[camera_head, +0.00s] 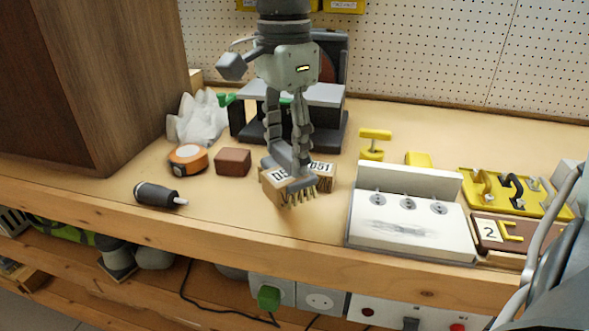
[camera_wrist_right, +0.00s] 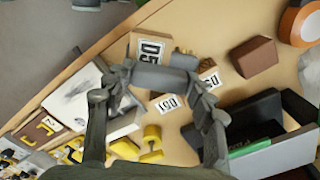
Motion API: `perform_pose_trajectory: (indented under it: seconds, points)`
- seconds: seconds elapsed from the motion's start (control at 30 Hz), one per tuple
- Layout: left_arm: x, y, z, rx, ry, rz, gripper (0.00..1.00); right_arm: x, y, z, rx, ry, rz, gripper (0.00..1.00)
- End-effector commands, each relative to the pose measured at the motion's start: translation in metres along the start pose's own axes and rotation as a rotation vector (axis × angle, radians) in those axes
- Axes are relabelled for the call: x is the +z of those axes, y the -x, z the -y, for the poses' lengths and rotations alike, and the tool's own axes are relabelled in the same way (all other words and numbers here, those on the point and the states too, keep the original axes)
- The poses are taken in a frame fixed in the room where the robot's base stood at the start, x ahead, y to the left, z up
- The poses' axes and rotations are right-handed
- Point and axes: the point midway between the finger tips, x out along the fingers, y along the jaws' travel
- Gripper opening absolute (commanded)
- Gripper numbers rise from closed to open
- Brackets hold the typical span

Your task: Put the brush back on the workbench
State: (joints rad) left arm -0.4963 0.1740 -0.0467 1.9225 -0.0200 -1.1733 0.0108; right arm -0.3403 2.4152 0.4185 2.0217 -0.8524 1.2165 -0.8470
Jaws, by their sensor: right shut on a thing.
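My right gripper (camera_head: 288,152) comes down from above over the middle of the workbench (camera_head: 328,225). In the right wrist view the brush (camera_wrist_right: 165,79) spans between the two fingers of the gripper (camera_wrist_right: 163,88). Small wooden blocks with D51 labels (camera_head: 322,172) sit right behind and beside the brush, partly hidden by it. My left gripper is not in view.
A white panel with three knobs (camera_head: 410,222) stands to the right, yellow pieces (camera_head: 375,143) behind it. A dark machine (camera_head: 335,130) stands behind. The bench front is clear.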

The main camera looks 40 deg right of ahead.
Motion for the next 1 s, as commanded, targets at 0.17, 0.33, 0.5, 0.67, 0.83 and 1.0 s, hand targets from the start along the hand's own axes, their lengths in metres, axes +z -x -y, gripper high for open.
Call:
perform_pose_trajectory:
  seconds: [0.17,0.33,0.5,0.67,0.83,1.0]
  points:
    - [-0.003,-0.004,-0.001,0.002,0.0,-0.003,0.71,-0.012,-0.009,-0.003,0.0,0.002,0.0,0.32]
    - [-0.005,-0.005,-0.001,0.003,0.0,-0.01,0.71,-0.013,-0.033,-0.004,0.004,0.002,-0.002,0.32]
    - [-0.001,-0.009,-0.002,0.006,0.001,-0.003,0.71,-0.012,-0.047,-0.003,-0.001,0.002,-0.001,0.32]
    - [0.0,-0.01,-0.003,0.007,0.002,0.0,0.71,-0.012,-0.048,-0.003,-0.002,0.001,0.0,0.32]
    - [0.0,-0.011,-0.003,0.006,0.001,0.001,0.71,-0.012,-0.049,-0.003,-0.002,0.001,0.0,0.32]
    - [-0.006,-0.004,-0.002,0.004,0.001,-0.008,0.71,-0.012,-0.049,-0.003,-0.001,0.001,-0.001,0.68]
